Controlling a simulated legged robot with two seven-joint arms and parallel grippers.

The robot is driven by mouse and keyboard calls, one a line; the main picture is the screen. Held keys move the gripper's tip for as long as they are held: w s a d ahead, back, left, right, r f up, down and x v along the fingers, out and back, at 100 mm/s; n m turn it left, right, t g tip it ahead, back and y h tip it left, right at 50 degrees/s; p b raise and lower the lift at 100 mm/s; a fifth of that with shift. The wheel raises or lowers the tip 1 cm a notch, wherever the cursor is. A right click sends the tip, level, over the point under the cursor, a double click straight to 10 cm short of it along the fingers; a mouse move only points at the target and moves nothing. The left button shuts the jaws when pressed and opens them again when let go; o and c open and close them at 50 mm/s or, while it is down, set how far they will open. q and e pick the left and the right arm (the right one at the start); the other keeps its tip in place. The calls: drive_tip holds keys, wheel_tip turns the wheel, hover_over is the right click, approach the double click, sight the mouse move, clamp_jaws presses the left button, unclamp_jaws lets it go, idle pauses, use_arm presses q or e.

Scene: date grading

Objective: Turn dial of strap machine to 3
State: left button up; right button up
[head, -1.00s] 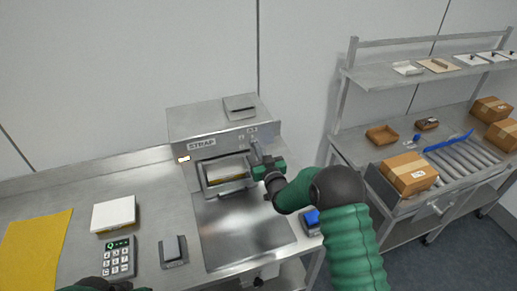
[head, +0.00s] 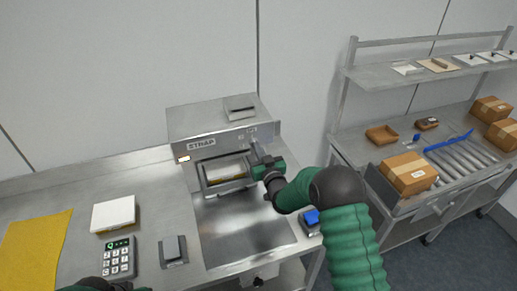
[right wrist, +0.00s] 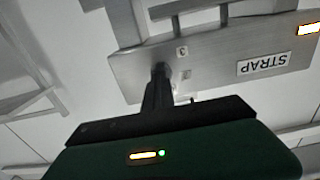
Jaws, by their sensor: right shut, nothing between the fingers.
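The strap machine (head: 225,118) is a steel box labelled STRAP, with a lit orange display at its left. It also shows upside down in the right wrist view (right wrist: 215,55). My right gripper (head: 256,153) is shut at the right end of its front panel. In the right wrist view the fingertips (right wrist: 160,72) reach the panel beside a small label with a 3 (right wrist: 182,52). The dial is hidden behind the fingers, so its setting cannot be read. Of my left arm, only a dark and green part shows at the bottom left edge; its fingers are not visible.
On the steel bench are a yellow sheet (head: 35,252), a white-topped block (head: 113,214), a keypad (head: 119,258) and a grey switch (head: 173,250). A blue button (head: 311,218) sits near my right forearm. A side table at right holds cardboard boxes (head: 408,172) and rollers.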

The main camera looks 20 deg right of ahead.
drive_tip(key=shift+o, duration=1.1)
drive_tip(key=shift+w+a+r, duration=0.2)
drive_tip(key=shift+a+r, duration=0.05)
drive_tip(key=shift+o, duration=1.1)
drive_tip(key=shift+s, duration=0.15)
drive_tip(key=shift+o, duration=1.3)
drive_tip(key=shift+s+d+f, duration=0.1)
drive_tip(key=shift+f, duration=0.15)
drive_tip(key=shift+o, duration=1.2)
drive_tip(key=shift+f, duration=0.55)
use_arm(q)
drive_tip(key=shift+w+a+f, duration=0.2)
drive_tip(key=shift+w+f, duration=0.3)
drive_tip(key=shift+w, duration=0.25)
use_arm(e)
drive_tip(key=shift+s+d+r, duration=0.1)
drive_tip(key=shift+s+d, duration=0.05)
drive_tip(key=shift+s, duration=4.3)
drive_tip(key=shift+s+d, duration=0.15)
drive_tip(key=shift+s, duration=4.3)
